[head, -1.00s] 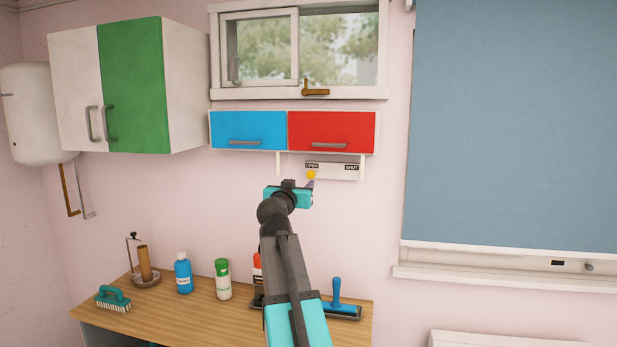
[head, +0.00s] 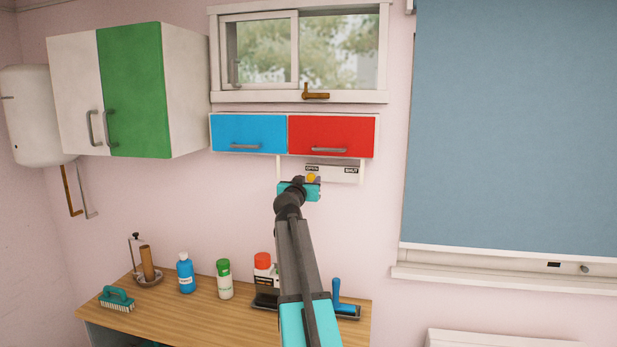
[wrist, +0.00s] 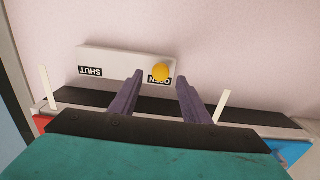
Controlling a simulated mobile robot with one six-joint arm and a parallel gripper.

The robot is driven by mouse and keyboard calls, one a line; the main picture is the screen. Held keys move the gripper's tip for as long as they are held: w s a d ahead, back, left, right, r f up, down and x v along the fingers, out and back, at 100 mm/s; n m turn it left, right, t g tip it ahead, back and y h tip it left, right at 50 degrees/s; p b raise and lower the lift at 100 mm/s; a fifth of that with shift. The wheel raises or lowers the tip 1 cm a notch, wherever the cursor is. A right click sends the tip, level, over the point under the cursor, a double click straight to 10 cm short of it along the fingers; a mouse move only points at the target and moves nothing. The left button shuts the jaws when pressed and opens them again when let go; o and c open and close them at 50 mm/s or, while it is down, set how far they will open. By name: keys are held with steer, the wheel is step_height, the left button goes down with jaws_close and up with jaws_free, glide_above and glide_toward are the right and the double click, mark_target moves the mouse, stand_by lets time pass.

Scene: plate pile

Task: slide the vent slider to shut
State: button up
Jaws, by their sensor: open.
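The vent slider is a white plate (head: 335,175) on the wall below the red cabinet, marked OPEN at its left end and SHUT at its right. Its round yellow knob (head: 311,178) sits at the OPEN end. In the wrist view the picture is turned over: the plate (wrist: 115,65) carries SHUT at left, and the knob (wrist: 161,72) is at the OPEN label. My gripper (wrist: 160,85) is open, with its two purple fingers on either side of the knob in that view. I cannot tell whether a finger touches it. In the head view my gripper hides part of the plate.
The blue cabinet door (head: 248,133) and red cabinet door (head: 331,136) hang just above the plate, with white brackets below. Bottles and a brush (head: 117,299) stand on the wooden counter (head: 205,318) below. The wall right of the plate is clear.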

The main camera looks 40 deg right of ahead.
mark_target(311, 177)
steer(key=shift+p+x, duration=0.4)
steer(key=shift+x, duration=0.8)
jaws_close()
